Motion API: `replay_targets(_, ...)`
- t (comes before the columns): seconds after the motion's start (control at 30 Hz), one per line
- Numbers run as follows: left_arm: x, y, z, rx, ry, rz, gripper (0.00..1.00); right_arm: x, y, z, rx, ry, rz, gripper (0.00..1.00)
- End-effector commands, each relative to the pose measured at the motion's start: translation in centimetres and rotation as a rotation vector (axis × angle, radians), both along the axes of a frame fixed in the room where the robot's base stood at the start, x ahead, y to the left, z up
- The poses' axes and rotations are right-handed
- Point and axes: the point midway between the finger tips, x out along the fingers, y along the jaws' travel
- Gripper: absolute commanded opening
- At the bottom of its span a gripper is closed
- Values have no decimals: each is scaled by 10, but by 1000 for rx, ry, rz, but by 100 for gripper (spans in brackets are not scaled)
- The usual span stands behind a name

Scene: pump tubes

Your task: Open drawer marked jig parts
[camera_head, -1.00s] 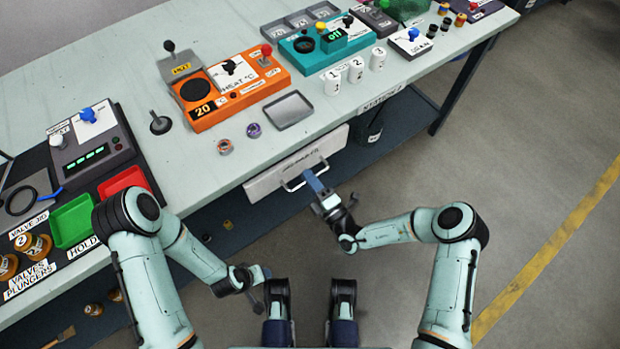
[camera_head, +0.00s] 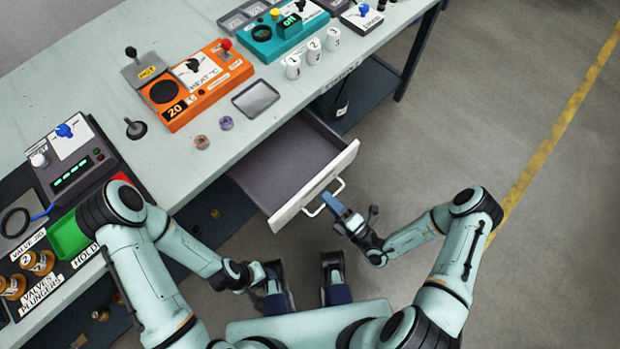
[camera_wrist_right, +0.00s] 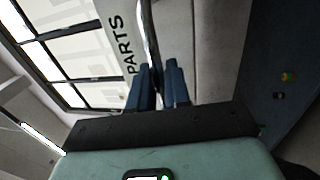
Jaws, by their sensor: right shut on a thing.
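The drawer (camera_head: 283,160) under the bench is pulled well out and its grey inside looks empty. Its white front panel (camera_head: 318,186) carries a metal bar handle (camera_head: 338,187). My right gripper (camera_head: 335,205) is at that handle, its blue fingers shut on the bar. In the right wrist view, the fingers (camera_wrist_right: 160,85) close around the shiny handle bar (camera_wrist_right: 150,40), beside the front panel (camera_wrist_right: 122,35) with the word "PARTS". My left gripper (camera_head: 262,275) hangs low in front of the bench, away from the drawer; its finger opening is unclear.
The bench top (camera_head: 110,105) holds an orange heat unit (camera_head: 190,85), a grey tray (camera_head: 255,98), a teal unit (camera_head: 285,35) and white cups (camera_head: 313,50). A green bin (camera_head: 68,236) is at the left. Open floor (camera_head: 430,130) lies to the right.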

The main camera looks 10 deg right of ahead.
Motion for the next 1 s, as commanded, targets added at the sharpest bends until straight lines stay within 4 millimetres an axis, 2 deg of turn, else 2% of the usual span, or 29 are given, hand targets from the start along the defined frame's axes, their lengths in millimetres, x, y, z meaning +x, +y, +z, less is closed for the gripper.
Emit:
replay_targets(0.1, -1, 0, 3, -1, 5, -1, 54, -22, -16, 1, 1, 1, -2, 0)
replay_targets(0.3, -2, 0, 5, -1, 8, -2, 54, -44, -32, 0, 1, 0, 1, 0)
replay_targets(0.5, -3, 0, 5, -1, 8, -1, 54, -51, -37, 0, 1, -2, 2, 0)
replay_targets(0.8, -2, 0, 5, -1, 8, -1, 54, -51, -37, 0, 1, -2, 3, 0)
replay_targets(0.83, -2, 0, 5, -1, 8, -1, 54, -51, -37, 0, 1, -2, 3, 24)
replay_targets(0.87, -2, 0, 5, -1, 8, -1, 54, -51, -37, 0, 1, -2, 3, 30)
replay_targets(1.0, -2, 0, 5, -1, 8, -1, 54, -51, -37, 0, 1, -2, 2, 30)
